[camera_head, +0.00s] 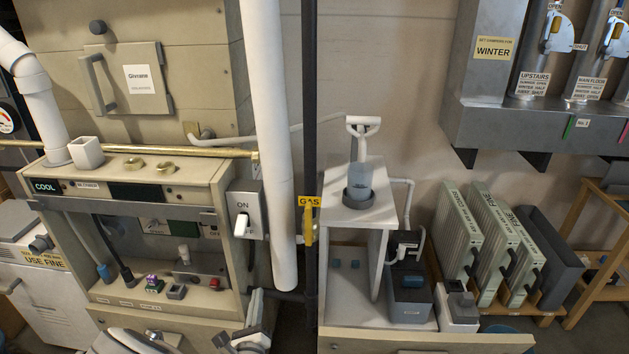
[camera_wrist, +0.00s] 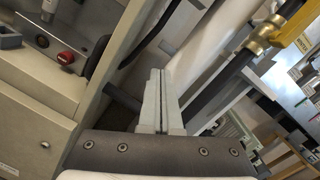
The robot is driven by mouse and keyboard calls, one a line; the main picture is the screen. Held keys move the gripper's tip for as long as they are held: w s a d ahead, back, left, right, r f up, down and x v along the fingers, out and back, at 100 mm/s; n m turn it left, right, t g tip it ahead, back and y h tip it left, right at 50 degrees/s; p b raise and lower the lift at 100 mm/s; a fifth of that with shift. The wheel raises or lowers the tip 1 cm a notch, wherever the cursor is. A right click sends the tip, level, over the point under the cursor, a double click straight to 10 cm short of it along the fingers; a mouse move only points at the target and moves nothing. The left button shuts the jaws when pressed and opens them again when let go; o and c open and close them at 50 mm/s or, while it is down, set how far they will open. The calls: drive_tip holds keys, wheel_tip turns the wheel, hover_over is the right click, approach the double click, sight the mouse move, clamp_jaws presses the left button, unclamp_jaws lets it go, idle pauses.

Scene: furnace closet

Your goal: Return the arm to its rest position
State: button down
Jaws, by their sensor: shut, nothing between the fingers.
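My gripper (camera_wrist: 155,78) shows in the wrist view with its two pale fingers pressed together and nothing between them. In the head view my gripper (camera_head: 256,294) is at the bottom, left of centre, with its fingertips pointing up. It is in front of the furnace's lower right corner, left of the black gas pipe (camera_head: 309,150). Part of my arm (camera_head: 130,343) shows at the bottom edge. The rest of the arm is out of view.
The open furnace cabinet (camera_head: 222,190) stands to the left, with an ON/OFF switch box (camera_head: 247,208) on its side. A yellow gas valve handle (camera_head: 309,222) is on the black pipe. A white stand (camera_head: 340,245) and upright filters (camera_head: 485,240) are to the right.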

drive_tip(key=d+r+m+g+h, duration=0.4)
drive_tip(key=d+r+m+h, duration=0.25)
drive_tip(key=d+m, duration=0.3)
drive_tip(key=d+r+m+g+h, duration=0.4)
drive_tip(key=d+r+m+h, duration=0.3)
drive_tip(key=d, duration=0.3)
drive_tip(key=s+d+r+m+g+y, duration=0.2)
drive_tip(key=s+d+r+m+g, duration=0.15)
drive_tip(key=s+d+m, duration=0.3)
drive_tip(key=s+d+r+m+g+y, duration=0.2)
drive_tip(key=s+d+r+m+g, duration=0.1)
drive_tip(key=s+d+m+g, duration=0.3)
drive_tip(key=s+a+r+m+t+y, duration=0.45)
drive_tip(key=s+r+m+y, duration=0.55)
drive_tip(key=m, duration=0.3)
wheel_tip(320, 180, up, 21)
drive_tip(key=s+p, duration=0.1)
drive_tip(key=p, duration=2)
drive_tip(key=shift+h, duration=0.45)
